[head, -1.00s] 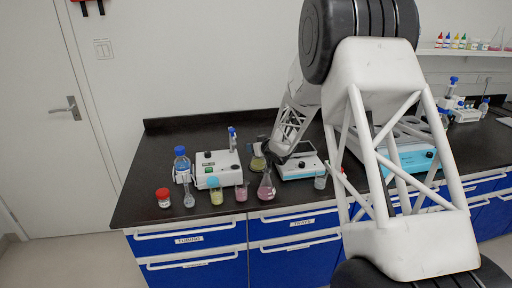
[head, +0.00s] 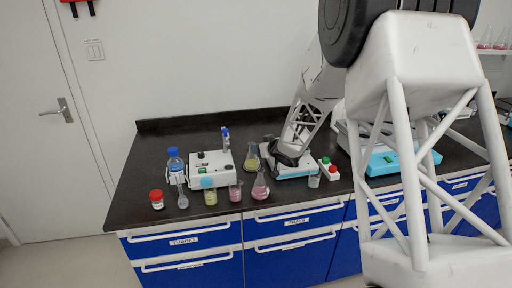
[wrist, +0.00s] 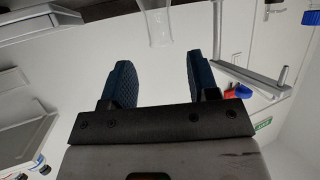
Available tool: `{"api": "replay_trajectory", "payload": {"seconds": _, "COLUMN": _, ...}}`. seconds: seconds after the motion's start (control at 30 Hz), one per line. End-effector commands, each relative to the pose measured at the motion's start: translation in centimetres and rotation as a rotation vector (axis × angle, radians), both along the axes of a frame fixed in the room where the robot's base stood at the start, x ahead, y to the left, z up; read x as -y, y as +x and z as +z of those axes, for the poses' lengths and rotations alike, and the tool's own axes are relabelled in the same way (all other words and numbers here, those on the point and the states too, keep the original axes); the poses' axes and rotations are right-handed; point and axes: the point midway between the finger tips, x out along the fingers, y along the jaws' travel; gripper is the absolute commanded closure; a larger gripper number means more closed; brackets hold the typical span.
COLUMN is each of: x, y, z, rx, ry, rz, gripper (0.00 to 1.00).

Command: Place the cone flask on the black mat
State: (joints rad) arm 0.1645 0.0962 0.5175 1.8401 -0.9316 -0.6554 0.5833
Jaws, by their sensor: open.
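A cone flask with pink liquid (head: 260,190) stands upright near the counter's front edge in the head view. A second cone flask with yellow liquid (head: 252,162) stands behind it. I cannot tell which one the task means. My gripper is at the end of the arm, over the white device right of the flasks; its fingers are hard to make out there. In the wrist view my gripper (wrist: 157,62) is open, with two blue-black fingers apart and nothing between them. A clear glass vessel (wrist: 157,25) shows beyond the fingertips. I cannot make out a separate black mat on the dark counter.
On the black counter (head: 140,200) are a white stirrer device (head: 210,170), a blue-capped bottle (head: 175,165), a red-capped jar (head: 156,200), small beakers (head: 235,192) and a red-green button box (head: 328,170).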

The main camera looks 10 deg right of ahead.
Motion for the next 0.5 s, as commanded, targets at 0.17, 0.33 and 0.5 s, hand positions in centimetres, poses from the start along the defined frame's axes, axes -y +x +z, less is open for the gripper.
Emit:
{"api": "replay_trajectory", "payload": {"seconds": 0.17, "x": 0.6, "y": -1.6, "z": 0.8, "rx": 0.001, "ry": 0.000, "rz": 0.001, "gripper": 0.45}}
{"api": "replay_trajectory", "payload": {"seconds": 0.33, "x": 0.9, "y": -2.3, "z": 1.0, "rx": -0.001, "ry": 0.001, "rz": 0.001, "gripper": 0.45}}
{"api": "replay_trajectory", "payload": {"seconds": 0.5, "x": 1.0, "y": -2.5, "z": 1.0, "rx": -0.001, "ry": 0.001, "rz": 0.001, "gripper": 0.45}}
